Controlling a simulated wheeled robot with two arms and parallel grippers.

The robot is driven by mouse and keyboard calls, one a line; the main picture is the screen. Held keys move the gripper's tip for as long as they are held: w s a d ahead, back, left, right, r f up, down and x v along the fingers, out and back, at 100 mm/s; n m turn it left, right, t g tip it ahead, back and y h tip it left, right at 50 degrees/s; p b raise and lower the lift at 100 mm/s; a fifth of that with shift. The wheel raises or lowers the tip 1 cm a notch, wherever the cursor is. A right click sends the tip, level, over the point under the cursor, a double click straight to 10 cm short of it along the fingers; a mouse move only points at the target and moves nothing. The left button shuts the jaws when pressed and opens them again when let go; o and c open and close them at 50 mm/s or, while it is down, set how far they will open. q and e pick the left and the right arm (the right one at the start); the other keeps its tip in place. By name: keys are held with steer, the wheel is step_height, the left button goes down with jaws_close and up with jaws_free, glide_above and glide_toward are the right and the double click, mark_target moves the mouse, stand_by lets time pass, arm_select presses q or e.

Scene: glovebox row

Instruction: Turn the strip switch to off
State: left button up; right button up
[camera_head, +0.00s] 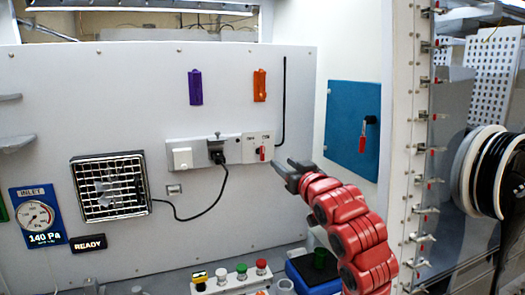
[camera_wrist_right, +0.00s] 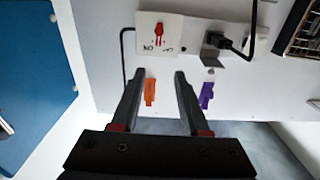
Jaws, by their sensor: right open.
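The strip switch is a small red lever (camera_head: 261,152) on a white plate at the right end of the power strip (camera_head: 232,150) on the grey wall panel. In the right wrist view, which is turned over, the red lever (camera_wrist_right: 158,33) stands beyond the fingertips, with small dark ON and OFF style marks beside it. My right gripper (camera_head: 281,166) is open and empty, just right of and slightly below the switch, apart from it. Its two fingers also show in the wrist view (camera_wrist_right: 158,76). My left gripper is not in view.
A black plug (camera_head: 216,152) and cable lead to a fan (camera_head: 111,186) on the left. Purple (camera_head: 195,87) and orange (camera_head: 259,85) holders hang above. A blue panel (camera_head: 352,128) with a red handle is at right. Buttons (camera_head: 241,271) stand below.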

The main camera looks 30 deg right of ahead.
steer(key=p, duration=0.6)
glide_toward(263, 148)
steer(key=x, duration=0.9)
steer(key=shift+w+d+r, duration=0.1)
steer(key=shift+w+r, duration=0.05)
steer(key=shift+r, duration=0.05)
steer(key=shift+w+d+f, duration=0.15)
steer(key=shift+w+d, duration=0.05)
steer(key=shift+w, duration=0.5)
jaws_close()
